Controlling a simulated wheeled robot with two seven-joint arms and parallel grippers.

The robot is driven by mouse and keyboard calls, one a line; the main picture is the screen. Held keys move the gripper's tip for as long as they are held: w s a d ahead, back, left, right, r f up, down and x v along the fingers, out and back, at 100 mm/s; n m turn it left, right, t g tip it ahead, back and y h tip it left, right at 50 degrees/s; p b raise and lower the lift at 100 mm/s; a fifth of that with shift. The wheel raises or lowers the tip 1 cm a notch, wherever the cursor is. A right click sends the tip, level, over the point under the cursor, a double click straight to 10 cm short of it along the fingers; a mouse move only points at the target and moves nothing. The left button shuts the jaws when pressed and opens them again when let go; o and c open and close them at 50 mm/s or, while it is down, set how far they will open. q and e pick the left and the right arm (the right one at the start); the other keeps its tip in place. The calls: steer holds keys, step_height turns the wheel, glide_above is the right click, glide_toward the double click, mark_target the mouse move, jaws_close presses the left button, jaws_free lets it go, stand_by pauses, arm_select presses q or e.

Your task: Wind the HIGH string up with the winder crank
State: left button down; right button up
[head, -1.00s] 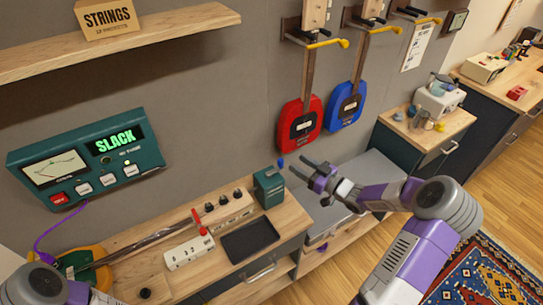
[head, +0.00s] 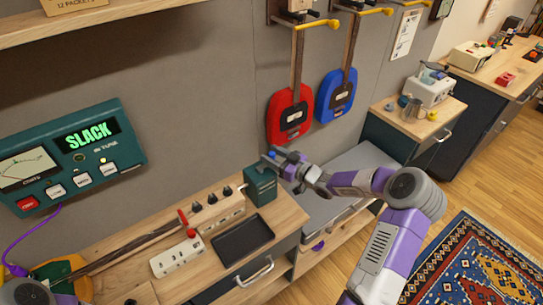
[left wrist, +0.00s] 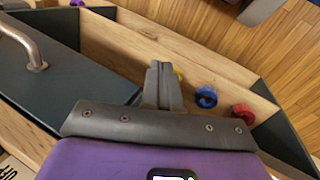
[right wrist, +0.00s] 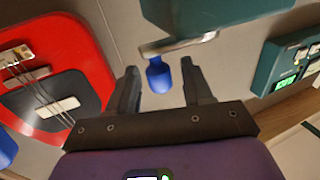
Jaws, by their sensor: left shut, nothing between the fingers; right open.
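A teal winder box (head: 261,186) stands on the bench at the right end of the instrument neck (head: 140,247). Its crank has a blue handle, seen best in the right wrist view (right wrist: 158,76), on a metal arm (right wrist: 182,45). My right gripper (head: 272,164) is at the crank. Its fingers are open on either side of the blue handle, apart from it. The tuner (head: 75,160) on the wall reads SLACK. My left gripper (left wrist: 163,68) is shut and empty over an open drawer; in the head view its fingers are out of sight.
A wooden block with black knobs (head: 216,210), a red lever (head: 184,219), a white block (head: 178,258) and a black tray (head: 242,239) sit near the winder. Red (head: 290,115) and blue (head: 337,96) guitars hang behind. The drawer holds blue (left wrist: 206,97) and red (left wrist: 242,112) rings.

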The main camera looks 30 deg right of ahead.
steer(key=shift+w+a, duration=0.15)
steer(key=shift+w, duration=0.15)
jaws_close()
